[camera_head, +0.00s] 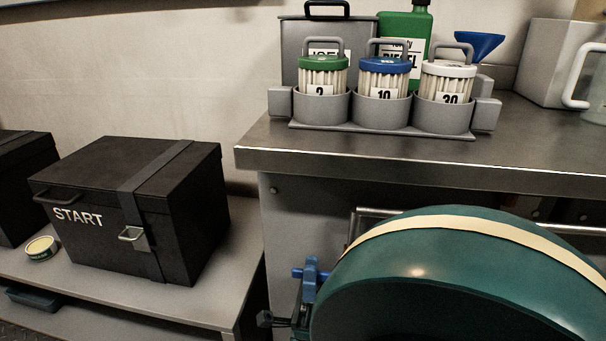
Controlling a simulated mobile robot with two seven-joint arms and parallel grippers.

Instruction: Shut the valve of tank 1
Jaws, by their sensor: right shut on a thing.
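A small blue valve handle (310,276) shows low in the middle of the head view, in front of the grey cabinet side. Dark fittings lie just below it and to its left. My right gripper (302,316) shows only as a small dark part beside the blue handle. It appears shut on the handle, but the contact is mostly hidden by a large teal rounded body (440,265) with a cream band. I cannot tell a tank number from this view. My left gripper is out of view.
A steel worktop (420,150) holds a grey rack (380,128) of numbered filters, a green bottle (408,25) and a blue funnel (478,44). A black START box (105,240) and a small round tin (40,247) stand on the lower shelf at left.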

